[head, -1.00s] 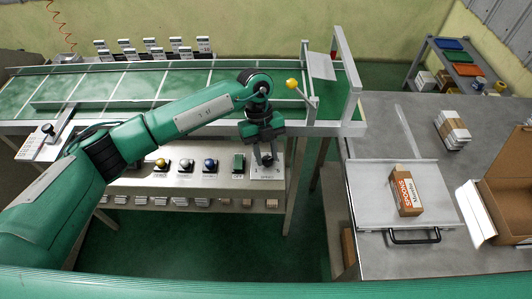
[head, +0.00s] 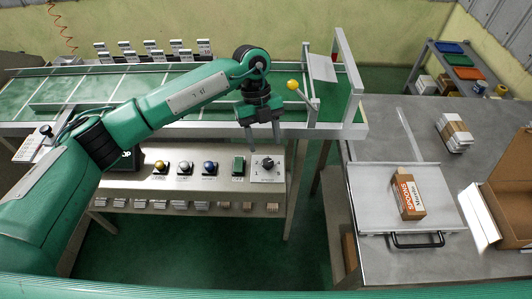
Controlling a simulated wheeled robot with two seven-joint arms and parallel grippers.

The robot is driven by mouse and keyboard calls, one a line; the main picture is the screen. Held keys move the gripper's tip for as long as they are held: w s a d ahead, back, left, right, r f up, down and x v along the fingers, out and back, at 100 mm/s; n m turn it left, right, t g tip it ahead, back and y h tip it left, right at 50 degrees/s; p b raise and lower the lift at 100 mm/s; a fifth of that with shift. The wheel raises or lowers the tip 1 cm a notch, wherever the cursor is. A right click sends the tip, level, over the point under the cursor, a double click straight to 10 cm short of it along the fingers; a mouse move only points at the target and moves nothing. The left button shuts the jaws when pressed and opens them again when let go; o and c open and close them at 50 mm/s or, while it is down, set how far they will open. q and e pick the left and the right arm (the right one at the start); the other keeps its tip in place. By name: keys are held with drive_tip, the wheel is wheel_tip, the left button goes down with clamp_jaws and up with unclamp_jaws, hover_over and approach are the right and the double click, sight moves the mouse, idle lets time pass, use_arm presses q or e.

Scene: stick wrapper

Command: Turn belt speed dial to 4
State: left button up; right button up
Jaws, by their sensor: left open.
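The belt speed dial (head: 267,163) is a dark knob on a pale plate at the right end of the control panel (head: 222,184). Its markings are too small to read, so I cannot tell its setting. My left gripper (head: 266,147) is open and points down just above and behind the dial. Its fingers look apart from the knob and hold nothing. My right gripper is not in view.
The green conveyor (head: 90,92) runs behind. A yellow-knobbed lever (head: 293,85) stands close right of my gripper. A box of spoons (head: 408,195) lies on a tray at right.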

use_arm(q)
drive_tip(key=b+v, duration=0.1)
drive_tip(key=v, duration=0.7)
drive_tip(key=shift+r, duration=0.2)
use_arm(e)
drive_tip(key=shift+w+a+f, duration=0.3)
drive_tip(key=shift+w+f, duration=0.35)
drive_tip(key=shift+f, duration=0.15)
use_arm(q)
drive_tip(key=shift+w, duration=0.15)
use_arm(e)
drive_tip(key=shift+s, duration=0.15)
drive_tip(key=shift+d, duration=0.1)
